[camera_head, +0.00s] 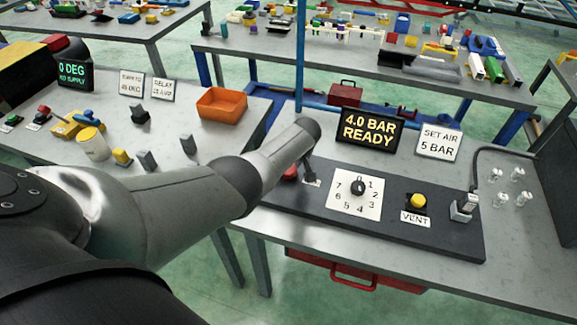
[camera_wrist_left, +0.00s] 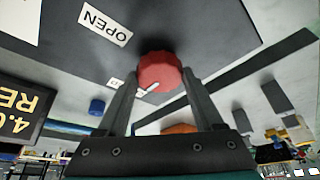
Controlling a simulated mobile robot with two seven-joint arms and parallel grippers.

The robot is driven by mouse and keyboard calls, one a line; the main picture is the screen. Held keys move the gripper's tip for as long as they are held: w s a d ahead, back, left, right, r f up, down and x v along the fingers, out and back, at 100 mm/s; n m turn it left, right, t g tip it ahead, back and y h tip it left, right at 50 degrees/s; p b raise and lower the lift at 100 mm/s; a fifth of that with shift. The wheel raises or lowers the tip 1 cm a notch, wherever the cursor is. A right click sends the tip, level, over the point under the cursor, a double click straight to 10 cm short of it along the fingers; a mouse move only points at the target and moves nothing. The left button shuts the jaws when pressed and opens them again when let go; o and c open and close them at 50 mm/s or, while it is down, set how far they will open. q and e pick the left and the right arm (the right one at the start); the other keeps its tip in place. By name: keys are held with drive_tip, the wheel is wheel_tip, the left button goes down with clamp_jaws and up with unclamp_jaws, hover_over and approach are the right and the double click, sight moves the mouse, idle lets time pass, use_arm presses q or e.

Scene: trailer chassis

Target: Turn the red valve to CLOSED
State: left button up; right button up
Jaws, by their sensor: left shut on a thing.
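The red valve (camera_wrist_left: 160,70) is a round knob on the dark panel, with a white mark on its edge. My left gripper (camera_wrist_left: 159,80) has one finger on each side of it and is shut on it. In the head view the red valve (camera_head: 289,174) is mostly hidden behind my left wrist and gripper (camera_head: 310,174). An OPEN label (camera_wrist_left: 106,26) shows upside down beside the valve in the wrist view. Another white label (camera_wrist_left: 116,83) is mostly covered by a finger, and its text cannot be read. My right gripper is not in view.
On the same panel are a numbered dial (camera_head: 358,188), a yellow VENT button (camera_head: 418,201) and a grey switch (camera_head: 464,207). A screen reading 4.0 BAR READY (camera_head: 370,129) and a SET AIR 5 BAR sign (camera_head: 438,142) stand behind. An orange bin (camera_head: 221,105) sits on the left table.

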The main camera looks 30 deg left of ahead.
use_arm(q)
drive_tip(key=o, duration=1.4)
drive_tip(key=shift+c, duration=0.2)
drive_tip(key=shift+r, duration=0.1)
drive_tip(key=shift+d+r, duration=0.1)
drive_tip(key=shift+r, duration=0.1)
drive_tip(key=p+v, duration=0.5)
drive_tip(key=v, duration=0.9)
drive_tip(key=shift+s+r+p, duration=0.2)
drive_tip(key=shift+r+p, duration=0.05)
drive_tip(key=shift+p, duration=0.05)
drive_tip(key=shift+d, duration=0.15)
